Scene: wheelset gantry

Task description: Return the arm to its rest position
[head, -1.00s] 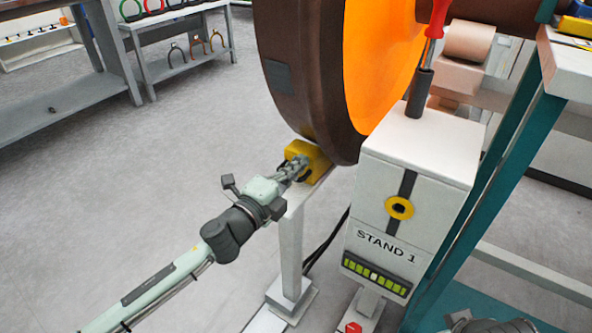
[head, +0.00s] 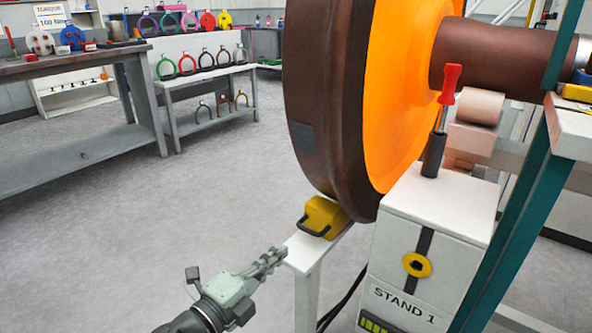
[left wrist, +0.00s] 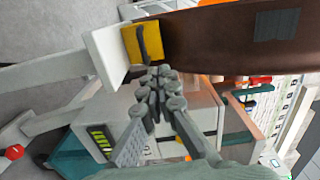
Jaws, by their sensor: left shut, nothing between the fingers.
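My left gripper (head: 272,260) is shut and empty. In the head view it is at the lower middle, just left of a white post top. In the left wrist view the closed fingers (left wrist: 160,88) point toward a yellow block with a dark handle (left wrist: 148,42). In the head view that yellow block (head: 323,215) sits on the white post (head: 305,253), against the underside of the large brown and orange wheel (head: 330,110). The gripper is apart from the block. My right gripper is not in view.
The white STAND 1 box (head: 440,205) with a red-handled screwdriver (head: 449,85) stands right of the post. A teal frame (head: 520,200) is at the right. A grey workbench (head: 75,68) and a rack of coloured shackles (head: 205,85) are at the back left. The floor between is clear.

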